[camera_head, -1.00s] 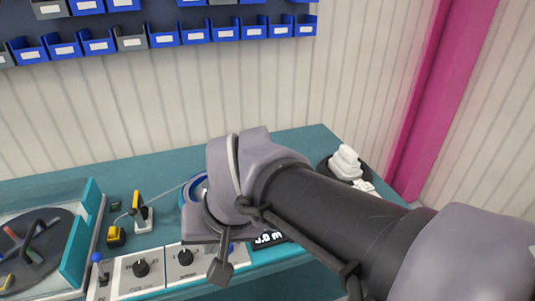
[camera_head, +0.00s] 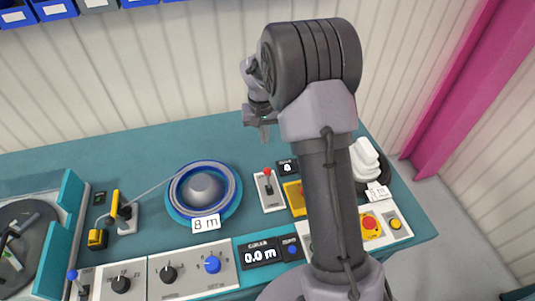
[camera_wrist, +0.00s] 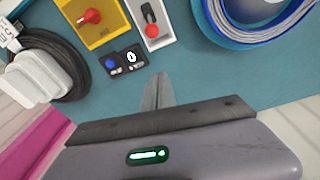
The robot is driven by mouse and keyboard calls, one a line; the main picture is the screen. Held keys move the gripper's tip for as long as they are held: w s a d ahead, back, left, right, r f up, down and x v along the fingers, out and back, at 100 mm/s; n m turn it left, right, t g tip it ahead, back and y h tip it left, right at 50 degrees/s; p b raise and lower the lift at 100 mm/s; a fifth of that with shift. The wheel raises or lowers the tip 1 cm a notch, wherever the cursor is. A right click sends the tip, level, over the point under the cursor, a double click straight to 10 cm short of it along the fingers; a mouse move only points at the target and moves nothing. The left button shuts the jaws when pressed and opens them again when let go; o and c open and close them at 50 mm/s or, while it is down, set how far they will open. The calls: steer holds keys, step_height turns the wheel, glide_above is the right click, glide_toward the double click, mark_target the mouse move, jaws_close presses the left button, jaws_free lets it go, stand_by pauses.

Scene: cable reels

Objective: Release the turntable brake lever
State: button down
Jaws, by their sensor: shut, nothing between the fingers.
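A lever with a red ball knob (camera_head: 267,173) stands on a white plate right of the cable coil. It also shows in the wrist view (camera_wrist: 152,30), ahead of my fingertips. Another lever, with a blue knob (camera_head: 72,275), stands at the front left of the panel. Which of them is the turntable brake is not readable. My gripper (camera_head: 264,132) is shut and empty, above the back of the bench, behind the red-knobbed lever. In the wrist view its fingers (camera_wrist: 158,88) are together and apart from the lever.
The cable coil (camera_head: 229,187), labelled 8 m, lies left of the red-knobbed lever. A yellow box (camera_wrist: 98,38) with a red rotary switch and a small counter with a blue button (camera_wrist: 111,62) are beside that lever. White blocks (camera_head: 364,160) on a black coil stand at right.

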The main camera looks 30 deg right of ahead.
mark_target(268, 179)
steer(key=f+b, duration=0.1)
steer(key=f, duration=0.2)
steer(key=f+b, duration=0.1)
steer(key=f, duration=0.2)
steer(key=f+b, duration=0.2)
steer(key=f, duration=0.2)
steer(key=shift+w+d+f, duration=0.1)
steer(key=shift+w+d, duration=0.25)
steer(key=s, duration=0.1)
steer(key=s+a+r+b, duration=0.1)
steer(key=s, duration=0.1)
steer(key=shift+a, duration=0.15)
steer(key=shift+s+a, duration=0.1)
steer(key=shift+s, duration=0.15)
steer(key=shift+r, duration=0.1)
